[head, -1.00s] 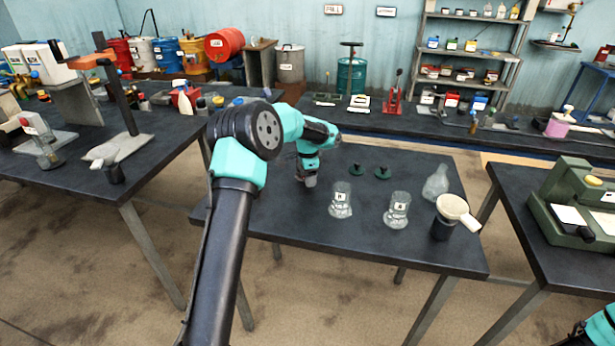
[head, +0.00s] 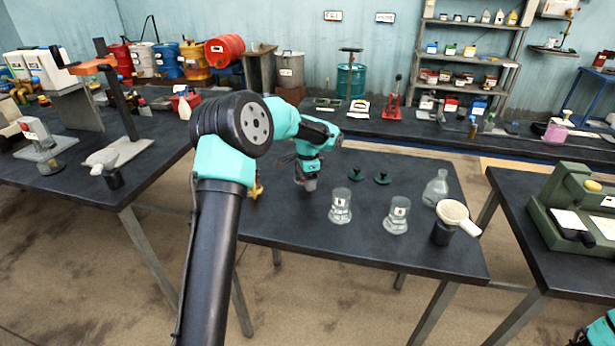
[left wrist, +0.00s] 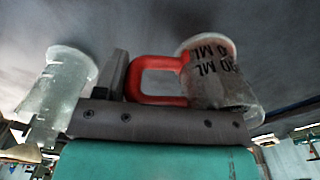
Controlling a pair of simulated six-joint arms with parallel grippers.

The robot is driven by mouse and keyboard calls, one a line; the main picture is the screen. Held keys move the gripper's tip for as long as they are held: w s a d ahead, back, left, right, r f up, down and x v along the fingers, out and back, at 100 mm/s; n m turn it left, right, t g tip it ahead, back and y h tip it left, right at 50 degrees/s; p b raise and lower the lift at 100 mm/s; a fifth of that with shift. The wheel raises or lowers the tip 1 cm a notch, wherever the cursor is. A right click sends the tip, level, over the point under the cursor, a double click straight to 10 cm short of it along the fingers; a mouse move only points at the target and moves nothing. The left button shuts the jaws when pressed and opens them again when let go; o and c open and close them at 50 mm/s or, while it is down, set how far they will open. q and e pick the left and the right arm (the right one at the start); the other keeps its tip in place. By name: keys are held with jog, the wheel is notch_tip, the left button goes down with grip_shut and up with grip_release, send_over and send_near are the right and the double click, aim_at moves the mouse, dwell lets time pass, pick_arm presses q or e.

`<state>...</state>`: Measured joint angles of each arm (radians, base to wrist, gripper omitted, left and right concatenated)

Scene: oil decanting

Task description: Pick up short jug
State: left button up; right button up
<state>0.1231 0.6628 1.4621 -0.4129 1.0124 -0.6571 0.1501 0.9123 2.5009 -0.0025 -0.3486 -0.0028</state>
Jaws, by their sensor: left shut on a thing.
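A measuring jug (left wrist: 212,78) with black ML lettering and a red handle (left wrist: 155,82) is close up in the left wrist view. My left gripper (head: 307,184) is low over the left part of the middle table in the head view. It is shut on the jug's red handle, with a dark finger (left wrist: 113,75) beside it in the wrist view. In the head view my arm hides the jug, and I cannot tell its height above the table. My right gripper is out of view; only a bit of my right arm shows at the lower right.
Two labelled glass beakers (head: 340,207) (head: 397,216) stand right of my left gripper. Two green stoppers (head: 355,173) (head: 382,179), a glass flask (head: 436,188) and a white funnel (head: 453,211) on a dark cup share the middle table (head: 330,250). A yellow object (head: 257,188) shows beside my arm.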

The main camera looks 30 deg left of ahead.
pick_arm(q)
jog(key=shift+s+d+r, duration=0.2)
jog(key=shift+s+d, duration=0.9)
jog(key=shift+s, duration=0.65)
jog(key=shift+s+d+r, duration=0.2)
jog(key=shift+s+d, duration=0.85)
jog(key=shift+s, duration=0.65)
jog(key=shift+s+d+r, duration=0.2)
jog(key=shift+s+d, duration=0.9)
jog(key=shift+s, duration=0.65)
